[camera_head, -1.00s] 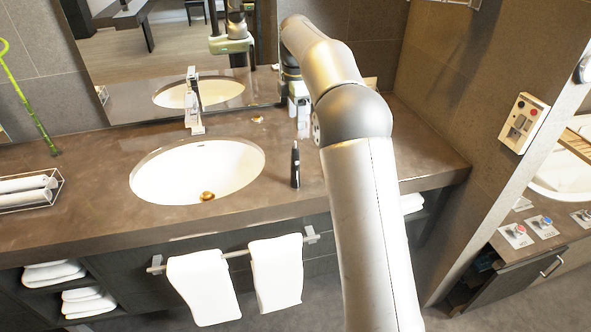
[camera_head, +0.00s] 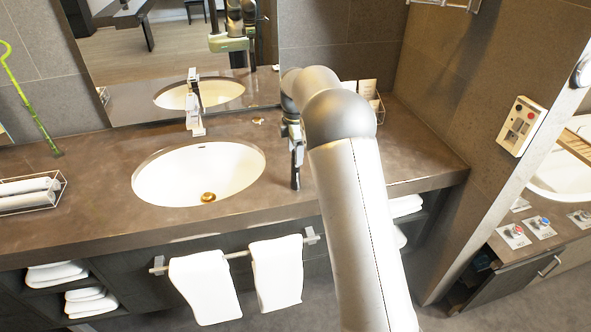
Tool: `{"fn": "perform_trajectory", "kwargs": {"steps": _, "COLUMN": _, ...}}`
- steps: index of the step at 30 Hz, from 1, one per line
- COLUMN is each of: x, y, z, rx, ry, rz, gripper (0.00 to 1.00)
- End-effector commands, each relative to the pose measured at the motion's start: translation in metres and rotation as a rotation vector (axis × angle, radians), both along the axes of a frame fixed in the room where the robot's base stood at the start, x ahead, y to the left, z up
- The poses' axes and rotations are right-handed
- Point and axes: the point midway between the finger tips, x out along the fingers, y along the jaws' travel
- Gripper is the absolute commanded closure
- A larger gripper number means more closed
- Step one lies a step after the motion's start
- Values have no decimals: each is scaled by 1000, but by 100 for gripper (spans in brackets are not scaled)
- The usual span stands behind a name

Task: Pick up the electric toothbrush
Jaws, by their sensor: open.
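The electric toothbrush (camera_head: 295,180) is a slim dark upright object standing on the brown counter, just right of the sink. Its lower part shows, and its upper part is largely covered by my gripper (camera_head: 297,150). My gripper points down at the toothbrush and is open, with its fingers overlapping the upper part in this view. I cannot tell whether the fingers touch it or stand on both sides of it.
The white sink (camera_head: 170,175) and its faucet (camera_head: 194,105) are to the left. A wire basket (camera_head: 377,105) stands behind my arm by the wall. A wire rack (camera_head: 35,200) of rolled towels sits at far left. White towels (camera_head: 275,275) hang below the counter's front edge.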

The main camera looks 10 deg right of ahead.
Motion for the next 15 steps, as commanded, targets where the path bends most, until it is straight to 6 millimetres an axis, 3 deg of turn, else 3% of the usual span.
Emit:
{"fn": "perform_trajectory", "kwargs": {"steps": 2, "x": 0, "y": 0, "z": 0, "rx": 0, "ry": 0, "rz": 0, "gripper": 49}}
{"fn": "perform_trajectory", "kwargs": {"steps": 8, "x": 0, "y": 0, "z": 0, "rx": 0, "ry": 0, "rz": 0, "gripper": 100}}
{"fn": "perform_trajectory", "kwargs": {"steps": 15, "x": 0, "y": 0, "z": 1, "rx": 0, "ry": 0, "rz": -1, "gripper": 100}}
